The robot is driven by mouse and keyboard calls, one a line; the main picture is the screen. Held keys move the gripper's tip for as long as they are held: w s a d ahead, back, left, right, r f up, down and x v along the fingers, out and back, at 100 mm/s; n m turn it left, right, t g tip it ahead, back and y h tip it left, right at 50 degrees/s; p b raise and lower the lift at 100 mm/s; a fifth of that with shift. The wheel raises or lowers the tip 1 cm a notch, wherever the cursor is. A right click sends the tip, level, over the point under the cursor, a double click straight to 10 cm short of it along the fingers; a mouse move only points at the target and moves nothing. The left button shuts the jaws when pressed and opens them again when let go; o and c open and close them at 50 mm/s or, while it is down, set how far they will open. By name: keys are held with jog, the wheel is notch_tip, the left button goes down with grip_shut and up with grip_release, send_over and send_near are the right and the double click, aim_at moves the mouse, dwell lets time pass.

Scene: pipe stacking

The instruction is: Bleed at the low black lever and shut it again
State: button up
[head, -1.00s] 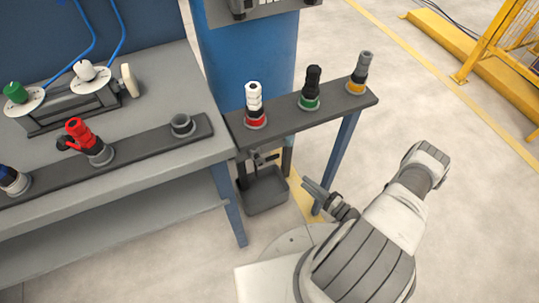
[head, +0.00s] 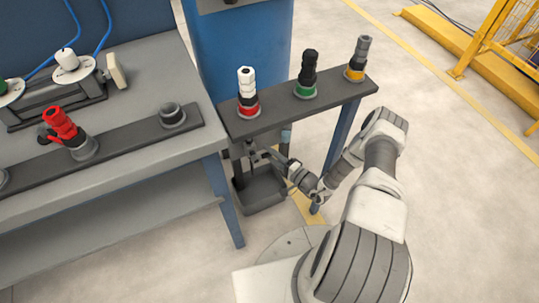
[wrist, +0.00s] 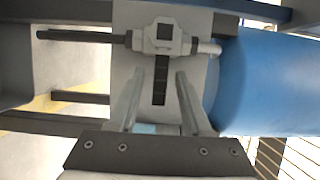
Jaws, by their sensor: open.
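The black lever (wrist: 160,86) shows in the wrist view on a grey valve body (wrist: 163,38). It lies crosswise to the pipe line, which runs from a dark rod on the left to the blue tank (wrist: 268,85) on the right. My gripper (wrist: 158,80) is open, with one finger on each side of the lever's free end and a gap on both sides. In the head view my gripper (head: 268,156) is under the narrow shelf, at the small valve (head: 251,148); the lever is too small to make out there.
A dark drip bin (head: 260,194) stands below the valve. The narrow shelf (head: 285,112) above carries white, black and grey fittings on coloured rings. A blue shelf leg (head: 343,130) stands to the right. The workbench (head: 120,110) is on the left. Open floor lies to the right.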

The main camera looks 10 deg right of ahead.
jog(key=shift+w+a, duration=0.1)
grip_shut()
dwell(1.4)
